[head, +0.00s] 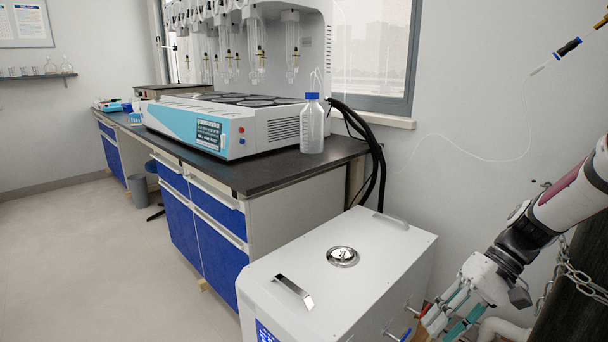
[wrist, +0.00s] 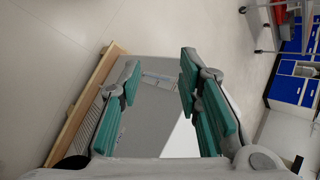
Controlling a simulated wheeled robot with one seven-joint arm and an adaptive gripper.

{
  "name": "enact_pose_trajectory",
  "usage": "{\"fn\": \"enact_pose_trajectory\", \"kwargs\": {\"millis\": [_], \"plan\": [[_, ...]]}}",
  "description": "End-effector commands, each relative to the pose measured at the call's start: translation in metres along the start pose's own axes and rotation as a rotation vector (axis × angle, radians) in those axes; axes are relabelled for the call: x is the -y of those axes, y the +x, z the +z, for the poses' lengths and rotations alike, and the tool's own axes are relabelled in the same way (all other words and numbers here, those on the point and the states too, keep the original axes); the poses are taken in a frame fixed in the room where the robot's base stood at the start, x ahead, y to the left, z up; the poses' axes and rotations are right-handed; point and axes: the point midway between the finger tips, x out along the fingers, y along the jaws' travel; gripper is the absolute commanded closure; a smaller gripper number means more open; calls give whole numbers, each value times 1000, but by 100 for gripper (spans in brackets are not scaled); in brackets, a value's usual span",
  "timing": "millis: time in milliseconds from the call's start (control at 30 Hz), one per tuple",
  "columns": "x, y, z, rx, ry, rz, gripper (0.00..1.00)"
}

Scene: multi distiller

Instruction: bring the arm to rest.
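My gripper (wrist: 160,110) shows in the wrist view with its two green-padded fingers apart and nothing between them. In the head view my gripper (head: 447,318) hangs at the lower right, pointing down beside the right side of the white chiller box (head: 400,262). In the wrist view a grey and white surface lies behind the fingers; I cannot tell how far away it is.
The multi distiller (head: 262,132) stands on the dark bench (head: 235,178) with a blue-capped bottle (head: 312,128) at its corner. Black hoses (head: 378,160) run behind the chiller. A chain (head: 566,272) and dark cylinder (head: 570,310) are close to my arm. The floor at left (head: 95,270) is clear.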

Motion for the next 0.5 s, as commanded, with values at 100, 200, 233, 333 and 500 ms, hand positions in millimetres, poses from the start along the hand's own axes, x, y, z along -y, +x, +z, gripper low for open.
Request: {"fn": "enact_pose_trajectory", "kwargs": {"millis": [100,200,233,333,500], "plan": [[30,-7,29,18,-4,117,68],[50,-11,54,25,0,205,68],[56,-12,62,25,0,231,68],[73,-14,89,16,3,312,68],[95,-16,136,-16,5,435,68]]}}
